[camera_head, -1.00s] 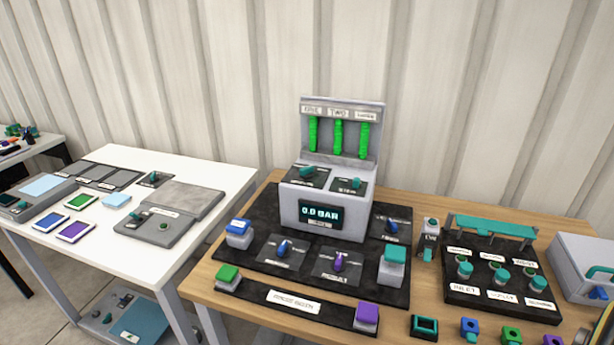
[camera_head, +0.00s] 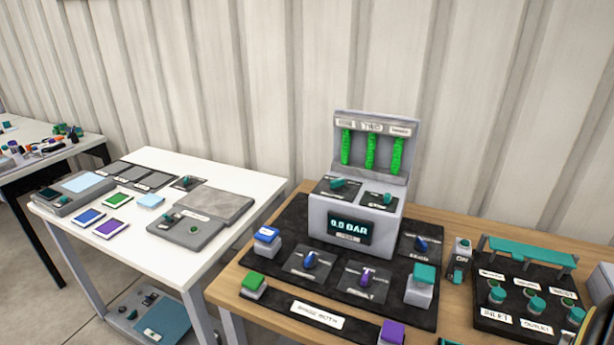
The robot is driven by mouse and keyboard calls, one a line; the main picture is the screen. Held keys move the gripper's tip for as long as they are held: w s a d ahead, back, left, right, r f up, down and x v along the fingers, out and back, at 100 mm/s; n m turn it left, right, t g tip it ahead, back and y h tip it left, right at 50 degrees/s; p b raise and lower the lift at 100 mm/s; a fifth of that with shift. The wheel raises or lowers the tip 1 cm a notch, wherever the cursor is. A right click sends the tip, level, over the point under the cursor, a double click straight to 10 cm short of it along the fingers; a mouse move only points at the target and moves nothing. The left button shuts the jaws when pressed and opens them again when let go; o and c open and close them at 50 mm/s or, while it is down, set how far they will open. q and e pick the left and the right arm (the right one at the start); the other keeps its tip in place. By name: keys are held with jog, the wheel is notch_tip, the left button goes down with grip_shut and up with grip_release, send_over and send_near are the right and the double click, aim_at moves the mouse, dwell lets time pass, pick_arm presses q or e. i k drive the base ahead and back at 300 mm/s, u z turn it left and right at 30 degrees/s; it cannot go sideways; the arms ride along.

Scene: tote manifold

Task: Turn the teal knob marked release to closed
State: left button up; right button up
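A grey manifold unit (camera_head: 338,220) stands on a black board on the wooden table. Two teal knobs sit on its sloping dark plates, a left one (camera_head: 337,184) and a right one (camera_head: 388,198). Their labels are too small to read, so I cannot tell which is marked release or how it is set. The display (camera_head: 349,227) reads 0.0 BAR. A black panel at the right carries more teal knobs, including one above INLET (camera_head: 497,295) and one above OUTLET (camera_head: 535,305).
Blue (camera_head: 310,260) and purple (camera_head: 367,276) knobs and coloured blocks stand on the black board (camera_head: 273,287). A teal bar (camera_head: 522,253) crosses behind the right panel. A white table (camera_head: 247,185) with trays and cards stands at the left, with a gap before the wooden table.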

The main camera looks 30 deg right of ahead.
aim_at(336, 185)
jog(key=u, duration=0.75)
jog(key=i, duration=1.3)
jog(key=z, duration=2.3)
